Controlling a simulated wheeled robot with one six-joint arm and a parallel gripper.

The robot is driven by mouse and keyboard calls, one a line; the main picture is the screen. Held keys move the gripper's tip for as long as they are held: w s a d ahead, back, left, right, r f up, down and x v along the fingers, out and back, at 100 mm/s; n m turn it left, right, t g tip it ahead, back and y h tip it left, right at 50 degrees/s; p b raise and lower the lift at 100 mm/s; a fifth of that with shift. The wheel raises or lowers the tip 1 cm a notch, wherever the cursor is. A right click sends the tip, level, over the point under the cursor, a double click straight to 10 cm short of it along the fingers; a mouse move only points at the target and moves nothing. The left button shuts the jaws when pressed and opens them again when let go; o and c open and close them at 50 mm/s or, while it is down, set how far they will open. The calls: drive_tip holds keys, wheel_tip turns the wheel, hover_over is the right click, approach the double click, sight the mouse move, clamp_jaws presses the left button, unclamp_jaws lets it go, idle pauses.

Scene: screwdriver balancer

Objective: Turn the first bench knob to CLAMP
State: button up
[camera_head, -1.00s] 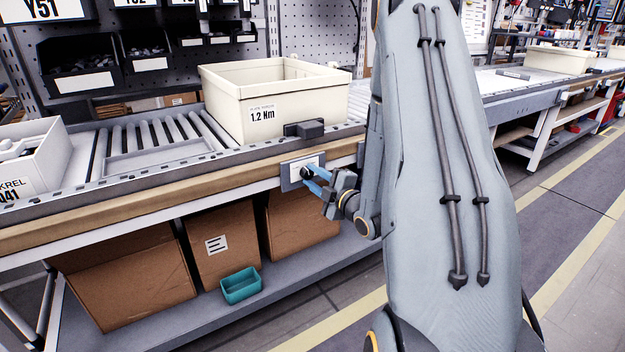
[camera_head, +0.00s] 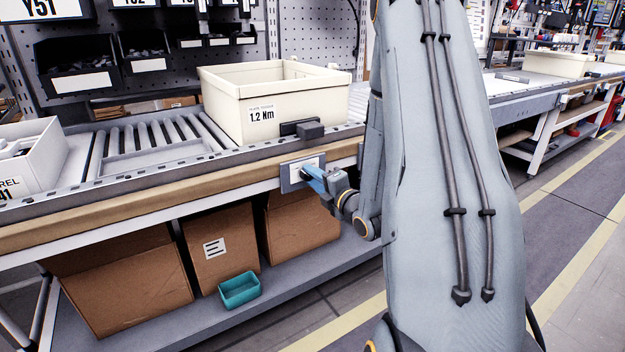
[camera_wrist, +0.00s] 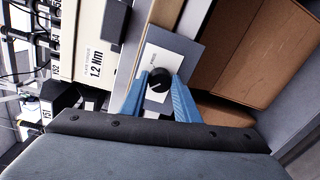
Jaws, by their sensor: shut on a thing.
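The bench knob is a round black dial (camera_wrist: 158,79) on a white label plate with a grey surround (camera_wrist: 184,46). In the head view the knob panel (camera_head: 289,180) is fixed to the front edge of the bench. My gripper (camera_wrist: 158,86) has its two blue fingers on either side of the knob and is shut on it. In the head view the blue fingers (camera_head: 314,180) reach the panel from the right and largely hide the knob.
A cream bin (camera_head: 247,118) marked 1.2 Nm stands on the bench above the panel, with a dark block (camera_head: 310,131) before it. Cardboard boxes (camera_head: 120,283) and a teal tray (camera_head: 239,289) sit on the lower shelf. The floor at right is clear.

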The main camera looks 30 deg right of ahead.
idle(0.3)
drive_tip(key=o, duration=1)
drive_tip(key=shift+o, duration=0.2)
drive_tip(key=s, duration=0.7)
drive_tip(key=shift+s+r+p, duration=0.2)
drive_tip(key=shift+s+p, duration=0.1)
drive_tip(key=shift+s, duration=0.1)
drive_tip(key=shift+w, duration=0.1)
